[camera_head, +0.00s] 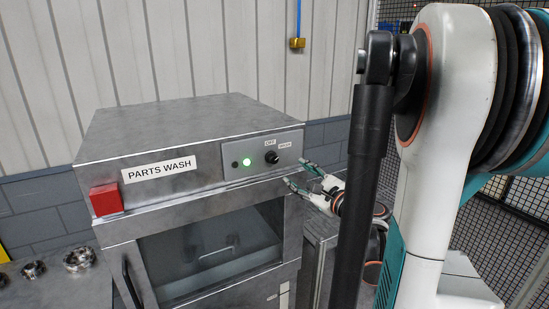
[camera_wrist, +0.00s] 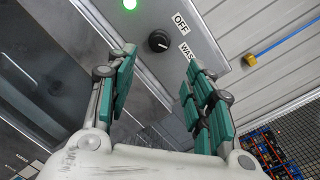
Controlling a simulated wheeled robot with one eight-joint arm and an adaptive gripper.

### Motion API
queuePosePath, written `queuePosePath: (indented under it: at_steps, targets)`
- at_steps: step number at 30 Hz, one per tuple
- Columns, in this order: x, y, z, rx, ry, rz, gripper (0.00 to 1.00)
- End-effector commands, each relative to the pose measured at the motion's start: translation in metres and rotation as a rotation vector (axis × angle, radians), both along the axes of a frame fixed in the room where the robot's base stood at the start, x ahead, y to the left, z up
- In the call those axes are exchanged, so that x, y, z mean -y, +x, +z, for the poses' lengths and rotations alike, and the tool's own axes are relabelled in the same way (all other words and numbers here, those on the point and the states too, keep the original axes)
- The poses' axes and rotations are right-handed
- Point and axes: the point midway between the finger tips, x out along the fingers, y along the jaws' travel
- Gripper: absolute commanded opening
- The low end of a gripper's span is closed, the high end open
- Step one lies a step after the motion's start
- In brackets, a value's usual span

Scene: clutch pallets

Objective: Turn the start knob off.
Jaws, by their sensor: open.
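The start knob (camera_head: 271,157) is a small black round knob on the grey control panel of the parts washer (camera_head: 160,196). OFF and WASH labels sit beside it, and a green light (camera_head: 247,162) glows to its left. The knob also shows in the wrist view (camera_wrist: 158,41), with a small pale mark that seems to face the WASH side; its exact angle is hard to tell. My gripper (camera_head: 299,175) is open and empty, just right of the panel and apart from the knob. In the wrist view, the knob lies beyond the two teal-padded fingers (camera_wrist: 160,64), between their lines.
A red box (camera_head: 106,199) sits at the washer's left front corner. The glass door (camera_head: 210,250) below the panel is shut, with a dark handle (camera_head: 131,282). Metal parts (camera_head: 79,259) lie on the left. A mesh fence (camera_head: 495,215) stands at right.

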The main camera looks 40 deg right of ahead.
Motion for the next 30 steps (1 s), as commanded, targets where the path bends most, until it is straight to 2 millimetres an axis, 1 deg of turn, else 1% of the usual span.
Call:
queuePosePath:
  at_steps: [1,9,15,18,21,25,30]
  targets:
    - [0.000,0.010,0.000,0.000,-0.001,0.005,0.48]
    - [0.008,0.063,0.001,-0.002,-0.002,0.005,0.48]
    - [0.013,0.097,0.001,-0.002,-0.002,0.004,0.48]
    - [0.015,0.109,0.001,-0.002,-0.002,0.004,0.48]
    - [0.016,0.116,0.000,-0.002,-0.003,0.002,0.48]
    - [0.017,0.121,0.000,-0.002,-0.003,0.002,0.48]
    - [0.017,0.121,0.000,-0.002,-0.003,0.002,0.48]
